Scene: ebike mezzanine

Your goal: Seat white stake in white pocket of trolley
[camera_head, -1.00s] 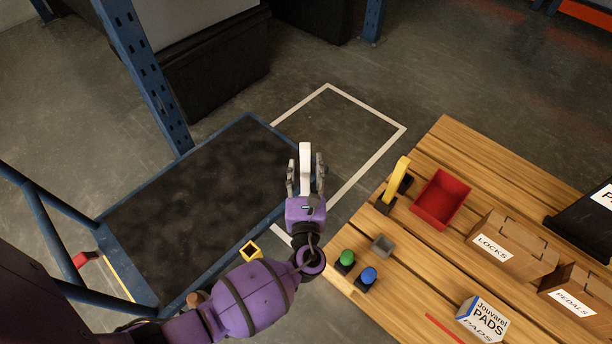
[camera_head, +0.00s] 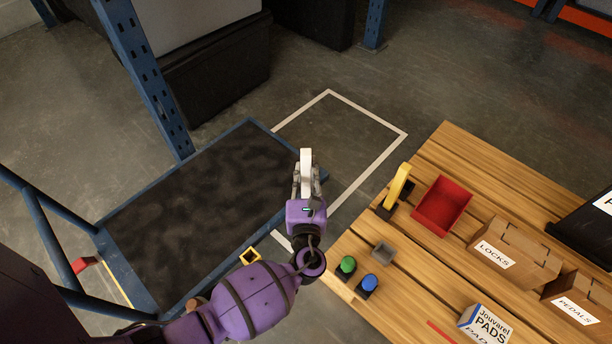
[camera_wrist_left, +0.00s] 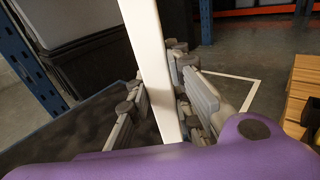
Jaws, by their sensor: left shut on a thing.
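The white stake (camera_head: 306,165) stands roughly upright at the trolley's right corner. My left gripper (camera_head: 307,182) is shut on it, with the stake's top rising above the fingers. In the left wrist view the stake (camera_wrist_left: 153,60) runs up between the fingers (camera_wrist_left: 168,110). The trolley (camera_head: 130,280) has a dark deck and blue rim. I cannot make out the white pocket, and the stake's lower end is hidden behind my gripper and wrist. My right gripper is not in view.
A wooden table (camera_head: 455,150) at right holds a yellow stake (camera_head: 397,186), a red bin (camera_head: 442,205), a grey holder (camera_head: 383,250), green (camera_head: 347,265) and blue (camera_head: 369,282) pieces and boxes. A blue rack post (camera_head: 150,85) stands behind the trolley. The white-outlined floor area (camera_head: 355,135) is clear.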

